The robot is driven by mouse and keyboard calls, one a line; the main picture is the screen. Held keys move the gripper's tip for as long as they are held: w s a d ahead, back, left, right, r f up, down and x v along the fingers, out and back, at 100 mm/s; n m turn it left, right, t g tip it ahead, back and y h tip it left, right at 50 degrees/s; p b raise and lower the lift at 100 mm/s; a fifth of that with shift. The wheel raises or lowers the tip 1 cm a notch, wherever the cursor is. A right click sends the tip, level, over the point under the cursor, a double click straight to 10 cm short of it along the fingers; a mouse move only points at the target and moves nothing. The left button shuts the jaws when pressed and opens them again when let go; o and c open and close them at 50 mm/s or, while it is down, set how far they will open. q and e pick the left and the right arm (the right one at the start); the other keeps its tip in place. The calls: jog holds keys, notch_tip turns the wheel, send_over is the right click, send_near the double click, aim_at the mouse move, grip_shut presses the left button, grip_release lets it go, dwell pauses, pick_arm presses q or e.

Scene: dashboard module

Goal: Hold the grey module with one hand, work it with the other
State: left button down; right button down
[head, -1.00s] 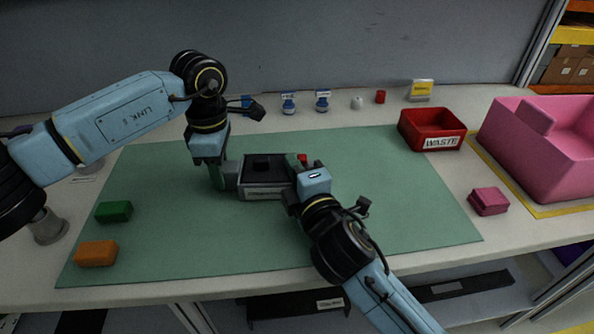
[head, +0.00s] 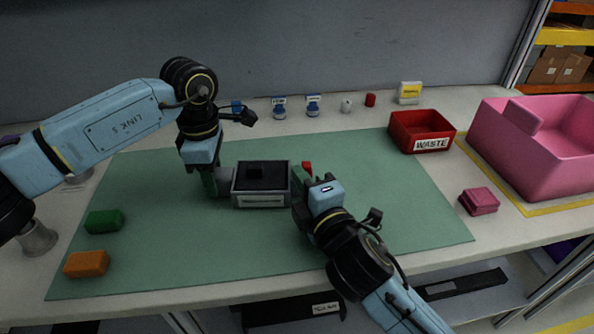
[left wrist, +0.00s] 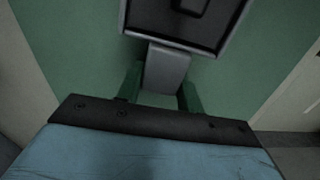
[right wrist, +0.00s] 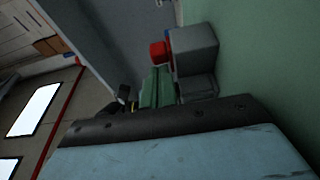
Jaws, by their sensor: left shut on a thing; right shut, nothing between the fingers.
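The grey module (head: 262,201), a box with a black recessed top, sits on the green mat (head: 180,245). My left gripper (head: 217,186) is shut on the grey tab at the module's left side; the left wrist view shows this tab (left wrist: 165,70) between the green fingers. My right gripper (head: 299,190) is shut and empty just right of the module. A small red part (head: 307,167) shows beyond the right fingers. In the right wrist view the red part (right wrist: 158,53) is beside the module's grey side (right wrist: 195,48), close to the fingertips; contact is unclear.
A green block (head: 104,222) and an orange block (head: 87,264) lie at left. A red waste bin (head: 421,133), a pink block (head: 479,201) and a pink crate (head: 530,150) stand at right. Small items, including a red cap (head: 370,100), line the back. The front mat is clear.

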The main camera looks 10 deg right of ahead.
pick_arm(q)
jog(key=shift+w+a, duration=0.1)
jog(key=shift+a, duration=0.25)
pick_arm(e)
jog(key=v, duration=0.6)
jog(key=shift+s+d, duration=0.1)
jog(key=shift+s, duration=0.1)
pick_arm(q)
jog(key=shift+d, duration=0.15)
pick_arm(e)
jog(key=shift+v, duration=0.8)
pick_arm(q)
jog(key=c, duration=0.8)
grip_release()
jog(key=shift+c, duration=0.2)
